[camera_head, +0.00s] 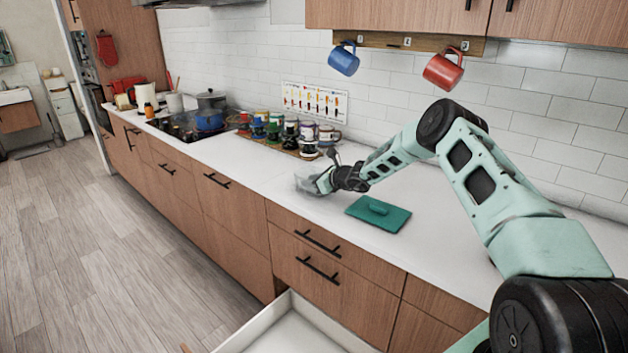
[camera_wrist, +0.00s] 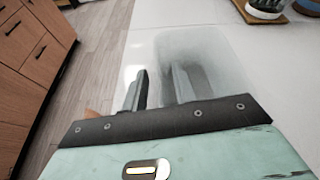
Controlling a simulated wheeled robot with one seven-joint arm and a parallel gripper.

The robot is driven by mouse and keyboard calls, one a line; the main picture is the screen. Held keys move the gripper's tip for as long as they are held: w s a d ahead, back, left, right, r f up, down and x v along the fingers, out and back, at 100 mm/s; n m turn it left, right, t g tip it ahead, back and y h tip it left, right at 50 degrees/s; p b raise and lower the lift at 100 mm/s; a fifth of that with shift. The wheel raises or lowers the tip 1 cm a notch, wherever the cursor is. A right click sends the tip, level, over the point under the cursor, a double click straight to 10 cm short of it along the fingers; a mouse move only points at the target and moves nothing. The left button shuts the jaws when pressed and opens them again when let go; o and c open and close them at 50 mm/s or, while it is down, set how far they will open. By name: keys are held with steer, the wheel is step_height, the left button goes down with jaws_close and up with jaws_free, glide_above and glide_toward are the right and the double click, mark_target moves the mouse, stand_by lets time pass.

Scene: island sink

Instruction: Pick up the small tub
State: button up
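The small tub (camera_head: 304,183) is clear and see-through, near the counter's front edge left of the teal lid-like slab. My gripper (camera_head: 325,181) is right at the tub, its fingers reaching to it from the right. In the wrist view, the tub (camera_wrist: 217,58) shows as a faint, pale wall in front of the gripper (camera_wrist: 160,72). The left finger looks sharp and dark; the right finger shows blurred through the tub's wall. A gap shows between the fingers, but I cannot tell whether they press on the wall. Whether the tub rests on the counter is unclear.
The teal slab with a raised handle (camera_head: 365,218) lies flat on the white counter (camera_head: 262,187). A wooden tray (camera_head: 291,150) with several jars and mugs stands behind the tub. An open drawer (camera_head: 262,335) juts out below. Two mugs hang on the wall.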

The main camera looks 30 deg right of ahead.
steer(key=shift+w+a+f, duration=0.15)
steer(key=shift+w+f, duration=0.1)
steer(key=shift+w, duration=0.3)
jaws_close()
